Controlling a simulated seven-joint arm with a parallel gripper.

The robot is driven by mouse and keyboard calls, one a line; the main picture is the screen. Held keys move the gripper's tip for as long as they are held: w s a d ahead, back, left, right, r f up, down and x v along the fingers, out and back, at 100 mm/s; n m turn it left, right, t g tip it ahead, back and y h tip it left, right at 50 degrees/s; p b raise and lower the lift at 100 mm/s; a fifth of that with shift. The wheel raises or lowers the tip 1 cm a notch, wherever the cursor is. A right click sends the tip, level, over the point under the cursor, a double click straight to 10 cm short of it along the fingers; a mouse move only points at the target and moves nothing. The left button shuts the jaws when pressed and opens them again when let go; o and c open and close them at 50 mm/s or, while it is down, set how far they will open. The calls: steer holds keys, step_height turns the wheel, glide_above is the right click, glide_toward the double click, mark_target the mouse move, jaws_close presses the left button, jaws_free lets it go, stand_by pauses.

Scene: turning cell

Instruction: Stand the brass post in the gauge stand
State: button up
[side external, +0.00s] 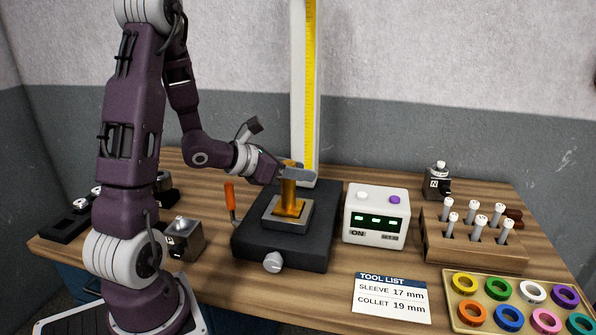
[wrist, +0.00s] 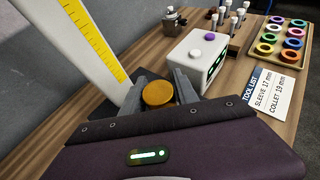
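The brass post (side external: 289,197) is upright over the square grey block on the dark base of the gauge stand (side external: 255,246). Its lower end meets the brass-coloured middle of that block; I cannot tell whether it is fully seated. My gripper (side external: 292,171) reaches in from the left at the post's top, with a finger on either side. In the wrist view, the post's round top (wrist: 157,93) fills the gap between my fingers (wrist: 158,92), which appear closed on it.
A white scale column (side external: 299,90) rises behind the post. An orange-handled lever (side external: 229,196) is left of the base. A white display box (side external: 376,214) stands close on the right, before a wooden rack (side external: 475,251) and a ring tray (side external: 515,300). A small metal block (side external: 184,240) sits left.

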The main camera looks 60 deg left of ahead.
steer(key=o, duration=0.3)
steer(key=shift+s+f, duration=0.1)
steer(key=shift+f, duration=0.05)
steer(key=shift+v, duration=3.5)
steer(key=shift+r, duration=0.2)
